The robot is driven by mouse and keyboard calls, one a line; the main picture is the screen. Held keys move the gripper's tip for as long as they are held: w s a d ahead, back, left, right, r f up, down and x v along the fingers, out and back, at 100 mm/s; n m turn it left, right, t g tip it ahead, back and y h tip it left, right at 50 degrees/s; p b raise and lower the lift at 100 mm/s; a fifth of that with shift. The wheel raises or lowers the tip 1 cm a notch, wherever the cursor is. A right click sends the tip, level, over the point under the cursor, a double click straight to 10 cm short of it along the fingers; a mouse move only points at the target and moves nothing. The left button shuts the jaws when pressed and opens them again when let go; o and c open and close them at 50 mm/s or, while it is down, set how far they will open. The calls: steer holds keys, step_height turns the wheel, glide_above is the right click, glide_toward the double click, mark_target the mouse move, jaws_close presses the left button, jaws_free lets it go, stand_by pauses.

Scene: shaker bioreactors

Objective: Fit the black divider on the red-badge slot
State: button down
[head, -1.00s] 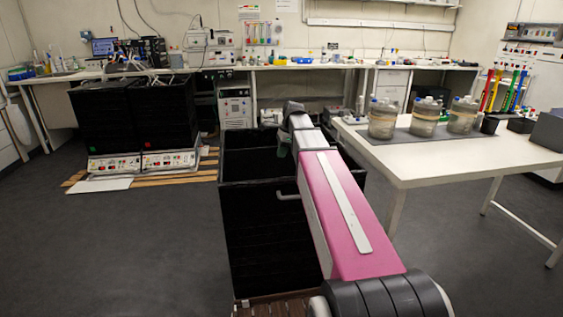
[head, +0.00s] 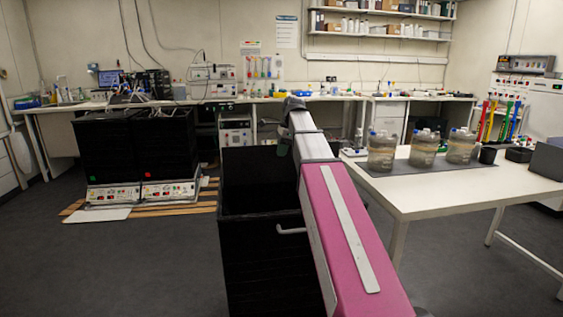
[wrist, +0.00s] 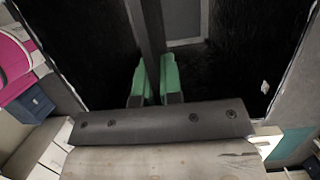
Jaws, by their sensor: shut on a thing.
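In the head view my arm reaches forward, and my gripper (head: 284,147) is at its far end over the tall black open-topped box (head: 260,245). In the wrist view my gripper (wrist: 156,82) has its green fingers shut on a dark upright strip (wrist: 152,35), which looks like the edge of the black divider. The rest of the divider cannot be told apart from the black walls around it. Two black shaker units stand side by side at the left. One carries a green badge (head: 93,176), the other, to its right, a red badge (head: 148,176).
A white table (head: 450,190) with several clear vessels (head: 381,152) stands at the right. A long bench (head: 300,98) with instruments runs along the back wall. Wooden slats (head: 185,205) lie under the shaker units. The floor (head: 130,265) at front left is clear.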

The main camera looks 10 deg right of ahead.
steer(key=shift+r, duration=2.25)
